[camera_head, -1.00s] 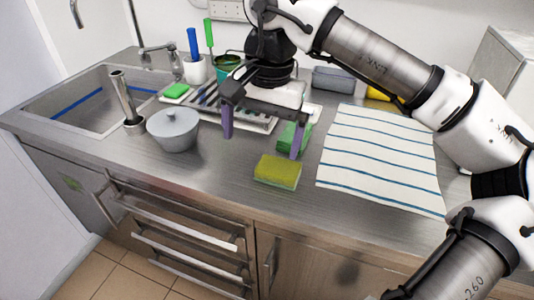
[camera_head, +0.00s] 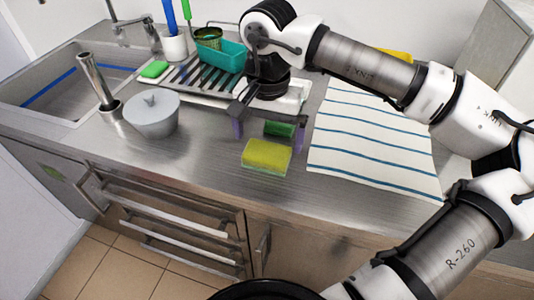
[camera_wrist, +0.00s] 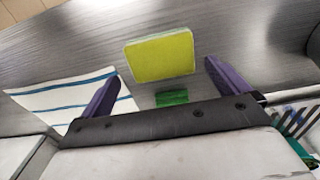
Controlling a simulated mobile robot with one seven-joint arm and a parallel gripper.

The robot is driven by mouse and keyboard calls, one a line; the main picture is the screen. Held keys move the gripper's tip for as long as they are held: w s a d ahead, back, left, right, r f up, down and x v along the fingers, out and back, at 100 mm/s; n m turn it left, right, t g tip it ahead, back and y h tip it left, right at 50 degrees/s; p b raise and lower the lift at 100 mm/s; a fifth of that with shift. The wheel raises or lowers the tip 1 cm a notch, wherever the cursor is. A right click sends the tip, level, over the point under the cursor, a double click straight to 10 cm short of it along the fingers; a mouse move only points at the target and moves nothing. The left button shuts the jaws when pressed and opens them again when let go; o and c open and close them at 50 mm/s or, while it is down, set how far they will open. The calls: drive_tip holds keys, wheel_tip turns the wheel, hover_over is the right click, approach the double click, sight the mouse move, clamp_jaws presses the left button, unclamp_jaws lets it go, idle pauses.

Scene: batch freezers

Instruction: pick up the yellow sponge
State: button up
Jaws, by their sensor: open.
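The yellow sponge (camera_head: 266,156) lies flat on the steel counter, left of the striped towel. In the wrist view the yellow sponge (camera_wrist: 160,55) is ahead of the fingertips, roughly centred between them. My gripper (camera_head: 268,137) is open and empty, with purple fingers spread wide, on the far side of the sponge in the head view. In the wrist view my gripper (camera_wrist: 163,78) shows both fingers apart from the sponge. A green sponge-like block (camera_head: 280,129) shows between the fingers, partly hidden by the gripper in both views.
A striped towel (camera_head: 370,150) lies to the right. A grey lidded pot (camera_head: 152,114) stands to the left, beside a metal cylinder (camera_head: 108,108) and the sink (camera_head: 62,98). A drying rack (camera_head: 196,80) is behind. The counter's front edge is close to the sponge.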

sight(267, 151)
wheel_tip(267, 151, down, 5)
drive_tip(key=shift+s+a+p, duration=0.1)
drive_tip(key=shift+p, duration=0.5)
drive_tip(key=c, duration=0.9)
drive_tip(key=shift+o, duration=0.2)
drive_tip(key=shift+r, duration=0.1)
